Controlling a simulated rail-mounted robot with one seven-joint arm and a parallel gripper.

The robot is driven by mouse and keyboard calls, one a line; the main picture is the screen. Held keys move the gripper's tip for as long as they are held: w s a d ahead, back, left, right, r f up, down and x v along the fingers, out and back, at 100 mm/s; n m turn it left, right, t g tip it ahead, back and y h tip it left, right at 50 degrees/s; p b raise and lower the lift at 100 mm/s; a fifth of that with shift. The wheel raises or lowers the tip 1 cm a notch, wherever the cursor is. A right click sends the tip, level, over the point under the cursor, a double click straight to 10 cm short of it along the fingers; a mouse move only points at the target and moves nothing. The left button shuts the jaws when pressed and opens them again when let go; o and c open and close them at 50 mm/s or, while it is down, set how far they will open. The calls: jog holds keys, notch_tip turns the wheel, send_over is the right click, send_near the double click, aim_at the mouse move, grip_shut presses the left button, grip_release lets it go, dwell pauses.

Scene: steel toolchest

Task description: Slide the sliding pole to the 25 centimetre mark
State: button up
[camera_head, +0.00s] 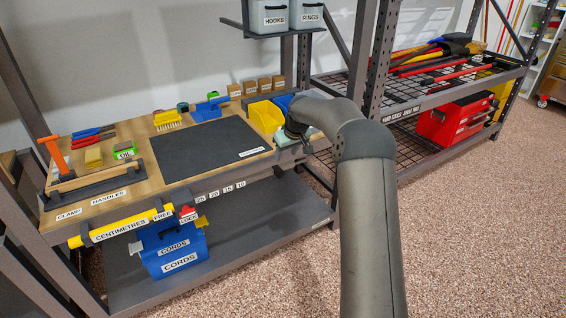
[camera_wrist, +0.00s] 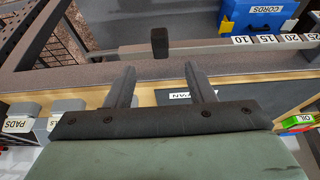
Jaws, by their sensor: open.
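A yellow pole (camera_head: 120,229) marked CENTIMETRES runs along the bench's front edge. Near its right end are a FREE label and a red LOCK part (camera_head: 187,213). The scale labels (camera_head: 220,191) read 25, 20, 15, 10 towards the right. In the wrist view a grey bar (camera_wrist: 205,47) runs along the bench edge, with a dark upright block (camera_wrist: 160,42) on it, left of the 10 label (camera_wrist: 242,41). My gripper (camera_wrist: 159,67) is open and empty; the block lies just beyond the gap between its fingertips. In the head view my arm hides most of the gripper.
The bench top holds a black mat (camera_head: 205,150), a yellow bin (camera_head: 266,116), brushes and hand tools. A blue CORDS box (camera_head: 172,250) stands on the lower shelf. A dark shelf post (camera_head: 376,60) stands right behind my arm. Floor in front is clear.

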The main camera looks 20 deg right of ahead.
jog(key=v, duration=0.6)
jog(key=s+a+r+g+h+p, duration=0.1)
jog(key=s+a+r+p, duration=0.4)
jog(key=s, duration=0.6)
jog(key=s+a+r+g+p, duration=0.1)
jog(key=s+a+r+p, duration=0.2)
jog(key=s+a+r, duration=0.5)
jog(key=s+d+f+m+g+p, duration=0.1)
jog(key=s+p, duration=0.4)
jog(key=s, duration=2.3)
jog(key=shift+s+d+m+g, duration=0.2)
jog(key=shift+m+g, duration=0.2)
jog(key=shift+m, duration=0.4)
